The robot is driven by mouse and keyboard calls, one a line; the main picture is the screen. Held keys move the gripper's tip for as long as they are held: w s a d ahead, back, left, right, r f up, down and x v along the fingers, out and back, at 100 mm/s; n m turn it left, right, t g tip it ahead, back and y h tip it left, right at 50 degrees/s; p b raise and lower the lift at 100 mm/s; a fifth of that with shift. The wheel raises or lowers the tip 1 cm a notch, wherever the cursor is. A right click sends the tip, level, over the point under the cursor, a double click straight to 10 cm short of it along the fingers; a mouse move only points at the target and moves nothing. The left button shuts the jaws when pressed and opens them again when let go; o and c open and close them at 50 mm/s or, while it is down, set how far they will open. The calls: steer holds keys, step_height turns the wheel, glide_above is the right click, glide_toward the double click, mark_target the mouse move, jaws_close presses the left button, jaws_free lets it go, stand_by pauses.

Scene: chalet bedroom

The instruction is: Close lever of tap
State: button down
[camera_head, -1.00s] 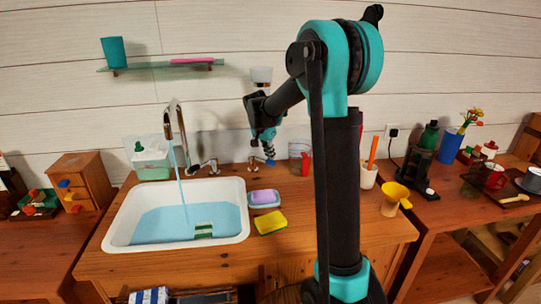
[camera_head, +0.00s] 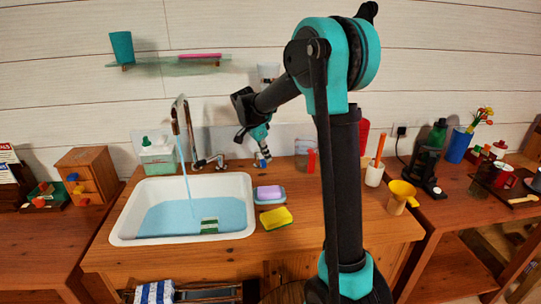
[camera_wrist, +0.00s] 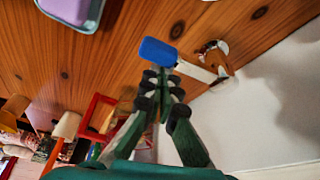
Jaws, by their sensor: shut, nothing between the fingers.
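The tap's curved spout (camera_head: 178,112) stands behind the white sink, and water (camera_head: 183,175) runs from it into the basin. In the wrist view, a lever with a blue handle (camera_wrist: 160,52) and a pale shaft (camera_wrist: 197,68) reaches from a metal base on the wooden counter. My gripper (camera_wrist: 163,74) is shut and empty, its fingertips right beside the handle's lower edge; I cannot tell whether they touch it. In the head view, my gripper (camera_head: 262,156) is low behind the sink's right corner and mostly hides the lever. A chrome fitting (camera_head: 210,160) sits nearer the spout.
The sink (camera_head: 240,185) holds water and a green-striped item. A soap dish with purple soap (camera_head: 269,192) and a yellow sponge (camera_head: 277,218) lie to its right. A red object (camera_head: 311,160) stands right of my gripper. The wall is close behind.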

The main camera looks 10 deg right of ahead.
steer(key=shift+s+a, duration=0.1)
steer(key=shift+a, duration=0.55)
steer(key=shift+d, duration=0.1)
